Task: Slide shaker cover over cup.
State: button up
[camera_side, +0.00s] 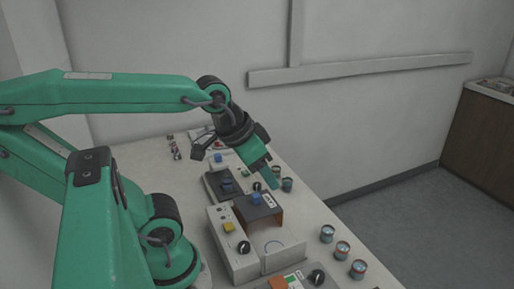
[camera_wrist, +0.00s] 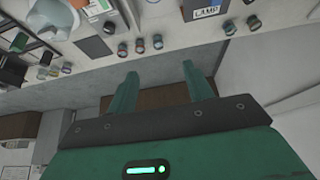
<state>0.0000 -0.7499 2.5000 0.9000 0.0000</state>
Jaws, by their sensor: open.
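A dark cover with a blue knob (camera_side: 242,213) and an orange-brown side stands on a pale machine in the side view; I take it for the shaker cover. A raised plate with a round ring (camera_side: 272,248) lies in front of it. I cannot tell for certain which thing is the cup. My gripper (camera_side: 270,178) is above and behind the cover, apart from it, fingers pointing down. In the wrist view my gripper (camera_wrist: 160,75) is open, with nothing between its fingers.
A pale control box with a yellow button (camera_side: 229,227) stands left of the cover. Several small round jars (camera_side: 342,250) line the table's right edge. A dark unit with a blue top (camera_side: 226,186) is behind. A box labelled LAMP (camera_wrist: 206,11) shows in the wrist view, with floor beyond the table edge.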

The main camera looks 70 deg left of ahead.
jog(key=shift+c, duration=1)
jog(key=n+g, duration=0.6)
jog(key=n, duration=1.2)
send_over(218, 155)
jog(key=f, duration=0.7)
jog(key=shift+a, duration=0.2)
jog(key=shift+f, duration=3.85)
